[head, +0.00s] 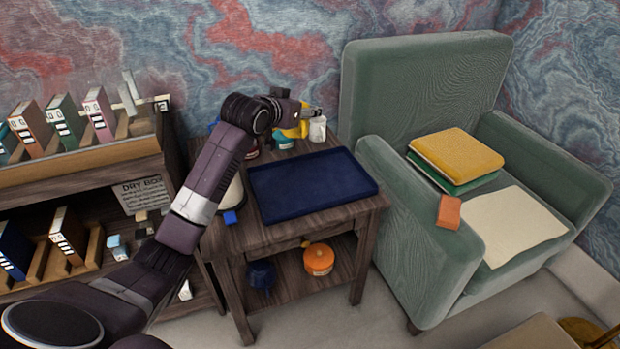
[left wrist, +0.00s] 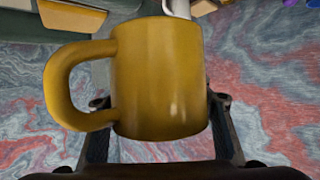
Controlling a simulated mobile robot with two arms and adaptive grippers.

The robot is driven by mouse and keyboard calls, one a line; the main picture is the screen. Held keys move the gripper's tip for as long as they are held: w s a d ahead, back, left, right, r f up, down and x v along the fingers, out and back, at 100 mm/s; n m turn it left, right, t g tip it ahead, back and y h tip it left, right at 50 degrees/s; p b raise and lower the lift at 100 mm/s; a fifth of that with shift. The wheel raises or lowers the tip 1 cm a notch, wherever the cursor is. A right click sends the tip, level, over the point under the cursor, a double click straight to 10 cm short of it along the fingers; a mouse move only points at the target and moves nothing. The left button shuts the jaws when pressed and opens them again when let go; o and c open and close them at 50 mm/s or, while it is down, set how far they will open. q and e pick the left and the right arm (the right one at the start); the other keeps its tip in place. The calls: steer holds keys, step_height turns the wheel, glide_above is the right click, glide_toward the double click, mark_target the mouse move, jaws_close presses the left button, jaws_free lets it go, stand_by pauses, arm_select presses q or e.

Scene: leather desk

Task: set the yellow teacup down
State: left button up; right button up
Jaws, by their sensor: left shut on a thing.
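The yellow teacup (left wrist: 158,80) fills the middle of the left wrist view, its handle (left wrist: 68,85) to the left. The fingers of my left gripper (left wrist: 162,102) are on both sides of it, shut on the cup. In the head view my left gripper (head: 306,112) is above the back of the small wooden table, with a yellow patch of the cup (head: 291,132) showing just below it. The arm and gripper hide most of the cup there. My right gripper is in neither view.
A dark blue tray (head: 312,186) lies bare on the wooden table (head: 285,228). A white jar (head: 318,129) and other small items crowd behind it. The green armchair (head: 405,240) stands right; a shelf with binders (head: 62,122) stands left. An orange pot (head: 318,259) sits on the lower shelf.

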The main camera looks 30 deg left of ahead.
arm_select(q)
steer(key=f+b, duration=0.1)
steer(key=f, duration=0.4)
steer(key=f+b, duration=0.1)
steer(key=f, duration=0.3)
steer(key=f+b, duration=0.1)
steer(key=f, duration=0.4)
steer(key=shift+w+a+f, duration=0.25)
steer(key=shift+w+f, duration=0.05)
steer(key=shift+w, duration=0.05)
step_height(320, 180, down, 4)
steer(key=shift+f+b, duration=0.1)
steer(key=shift+b, duration=0.55)
steer(key=shift+f, duration=0.25)
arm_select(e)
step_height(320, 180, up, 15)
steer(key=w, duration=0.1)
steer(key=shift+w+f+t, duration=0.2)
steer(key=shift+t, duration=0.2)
arm_select(q)
steer(key=o, duration=1.7)
steer(key=shift+f, duration=0.1)
steer(key=shift+c, duration=0.2)
